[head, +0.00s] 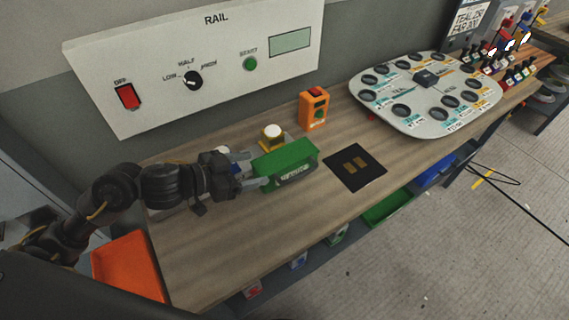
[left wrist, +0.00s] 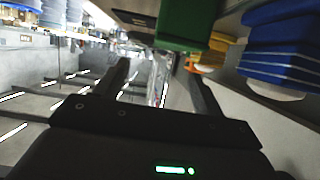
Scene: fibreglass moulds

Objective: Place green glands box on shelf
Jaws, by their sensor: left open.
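The green box (head: 286,164) with a pale label on its front stands on the wooden bench, below the RAIL panel. I take it to be the glands box; the label is too small to read surely. My left gripper (head: 258,183) is open at the box's left end; I cannot tell whether a finger touches it. In the left wrist view the open fingers (left wrist: 162,85) have nothing visible between them, and a green block (left wrist: 184,22) shows beyond them at the top. A shelf (head: 318,241) runs under the bench's front edge. My right gripper is not in view.
A yellow-based device with a white knob (head: 272,132) stands close behind the box. An orange control box (head: 314,108), a black mat (head: 355,167) and a grey gland board (head: 420,121) lie rightward. Green (head: 388,208) and blue (head: 436,169) bins sit below. The front bench strip is clear.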

